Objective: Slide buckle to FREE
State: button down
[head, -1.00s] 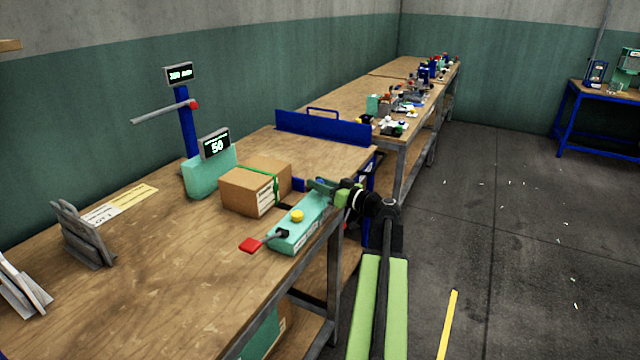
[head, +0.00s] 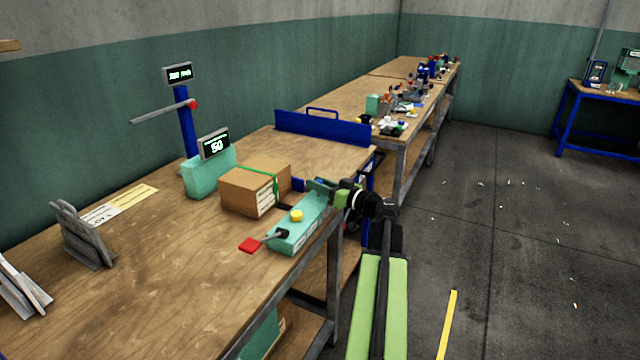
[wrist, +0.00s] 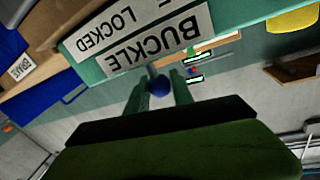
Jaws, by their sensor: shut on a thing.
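The buckle's blue round knob (wrist: 160,86) sits on a short stem below the teal housing in the wrist view. My gripper (wrist: 157,92) is shut on this knob, one finger on each side. The white label plates beside it read BUCKLE (wrist: 158,42) and LOCKED (wrist: 95,33); the picture has them upside down. In the head view, my gripper (head: 317,187) is at the far right end of the teal strapping unit (head: 290,240), by the table edge. The knob is hidden there. A FREE label is not readable in either view.
The unit carries a yellow button (head: 296,215) and a red-ended lever (head: 250,245). A strapped cardboard box (head: 240,193) stands close behind it. A blue rail (head: 322,130) crosses the table's far end.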

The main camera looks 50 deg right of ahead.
jog(key=a, duration=0.1)
jog(key=s+a, duration=0.1)
jog(key=a, duration=0.3)
jog(key=shift+s+a, duration=0.1)
jog(key=shift+s, duration=0.15)
jog(key=shift+f, duration=0.1)
jog(key=c, duration=1.1)
grip_release()
